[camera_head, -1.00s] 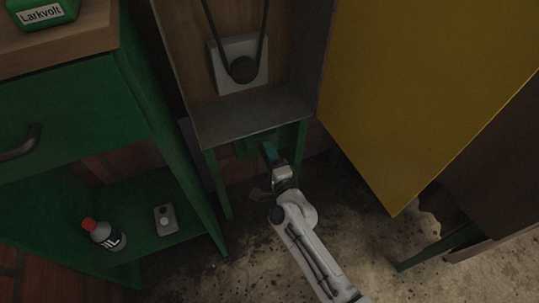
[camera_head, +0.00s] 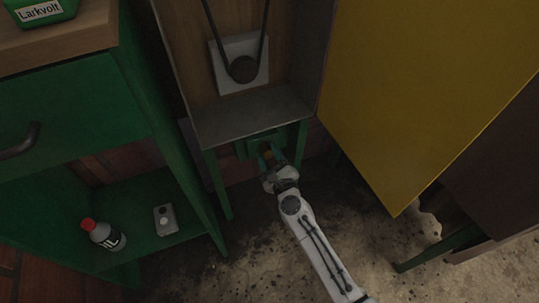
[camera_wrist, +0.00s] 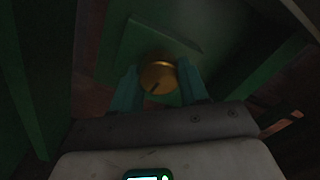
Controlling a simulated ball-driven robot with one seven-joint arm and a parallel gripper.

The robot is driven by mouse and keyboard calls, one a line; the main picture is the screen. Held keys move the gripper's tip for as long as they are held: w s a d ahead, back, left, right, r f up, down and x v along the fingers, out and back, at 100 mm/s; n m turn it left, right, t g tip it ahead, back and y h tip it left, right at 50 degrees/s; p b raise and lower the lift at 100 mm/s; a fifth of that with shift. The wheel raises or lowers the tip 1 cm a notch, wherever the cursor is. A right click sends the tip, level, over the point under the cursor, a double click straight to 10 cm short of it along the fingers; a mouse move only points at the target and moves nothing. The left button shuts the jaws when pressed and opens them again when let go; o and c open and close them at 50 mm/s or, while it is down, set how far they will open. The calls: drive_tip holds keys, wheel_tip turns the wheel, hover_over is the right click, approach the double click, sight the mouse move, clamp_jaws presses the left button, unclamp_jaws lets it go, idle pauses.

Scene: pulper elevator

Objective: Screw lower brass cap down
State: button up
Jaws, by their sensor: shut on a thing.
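The lower brass cap (camera_wrist: 158,76) is a round, golden disc with a dark mark near its lower edge. It sits at a green panel under the elevator housing. My gripper (camera_wrist: 160,90) has its two teal fingers on either side of the cap and is shut on it. In the head view, my gripper (camera_head: 268,157) reaches in below the housing, between the green legs. The wrist view is dark, and how far the cap is screwed in cannot be told.
The elevator housing (camera_head: 250,124) with a belt and pulley (camera_head: 243,69) stands just above my gripper. Green legs (camera_head: 217,184) flank it. A yellow panel (camera_head: 420,90) hangs at the right. A green cabinet at the left holds a red-capped bottle (camera_head: 104,236) and a small grey device (camera_head: 166,220).

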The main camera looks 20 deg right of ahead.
drive_tip(key=shift+f+m, duration=0.1)
drive_tip(key=shift+m, duration=1)
drive_tip(key=o, duration=1.1)
drive_tip(key=shift+c, duration=0.2)
drive_tip(key=shift+s, duration=0.1)
drive_tip(key=s, duration=1)
drive_tip(key=shift+s+a, duration=0.2)
drive_tip(key=shift+s, duration=0.15)
